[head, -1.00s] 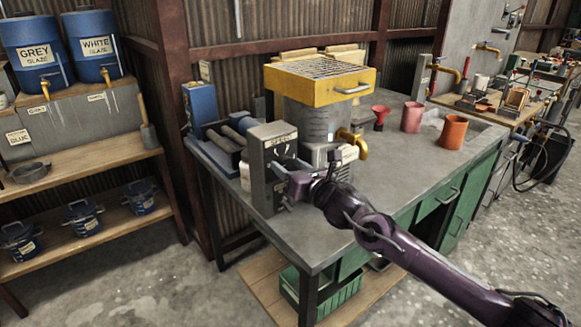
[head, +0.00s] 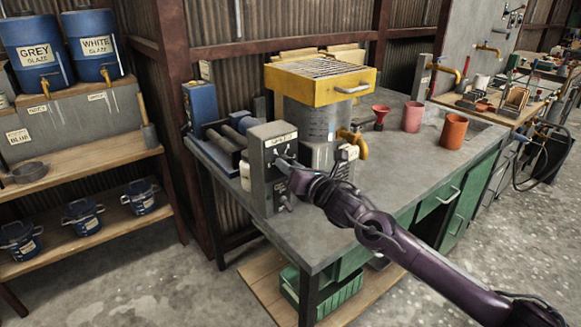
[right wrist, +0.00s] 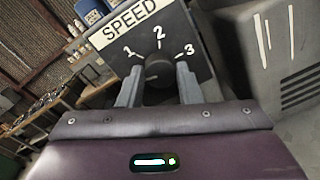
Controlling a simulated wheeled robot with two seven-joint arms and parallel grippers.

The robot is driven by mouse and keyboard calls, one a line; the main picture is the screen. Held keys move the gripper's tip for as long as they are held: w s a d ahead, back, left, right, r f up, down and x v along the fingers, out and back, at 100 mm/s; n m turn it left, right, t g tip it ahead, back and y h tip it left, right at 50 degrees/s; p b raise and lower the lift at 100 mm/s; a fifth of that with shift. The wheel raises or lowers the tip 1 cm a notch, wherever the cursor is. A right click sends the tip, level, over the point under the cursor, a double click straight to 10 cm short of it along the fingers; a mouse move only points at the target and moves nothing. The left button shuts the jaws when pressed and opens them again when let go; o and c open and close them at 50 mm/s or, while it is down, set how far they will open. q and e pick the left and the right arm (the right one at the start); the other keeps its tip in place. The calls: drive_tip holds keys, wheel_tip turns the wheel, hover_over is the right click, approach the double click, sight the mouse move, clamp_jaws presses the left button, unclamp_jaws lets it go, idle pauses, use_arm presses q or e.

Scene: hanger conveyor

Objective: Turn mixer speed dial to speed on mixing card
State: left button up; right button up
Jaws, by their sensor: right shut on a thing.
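The grey mixer speed box (head: 268,182) stands at the bench's near left corner, with a white SPEED label and the numbers 1, 2 and 3. My right gripper (head: 285,163) is at its front face. In the right wrist view, the round dark speed dial (right wrist: 158,73) sits below the 2, between the fingers of my right gripper (right wrist: 158,86), which is shut on it. The dial's pointer is too dark to read. In the head view my gripper largely hides the dial. I cannot make out a mixing card. My left gripper is out of view.
A yellow grated tray (head: 310,88) tops a grey tank with a brass tap (head: 354,142) right behind my right gripper. A red funnel (head: 381,117) and two reddish cups (head: 412,117) stand farther back. The bench's front right (head: 400,185) is clear.

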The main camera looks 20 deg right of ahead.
drive_tip(key=shift+f+m+y+p, duration=0.1)
drive_tip(key=shift+m+y+p, duration=0.35)
drive_tip(key=shift+m+p, duration=5.15)
drive_tip(key=shift+f+m+y+p, duration=0.1)
drive_tip(key=shift+m+y+p, duration=0.5)
drive_tip(key=shift+m, duration=9.7)
drive_tip(key=o, duration=1)
drive_tip(key=shift+d, duration=0.1)
drive_tip(key=shift+c, duration=0.2)
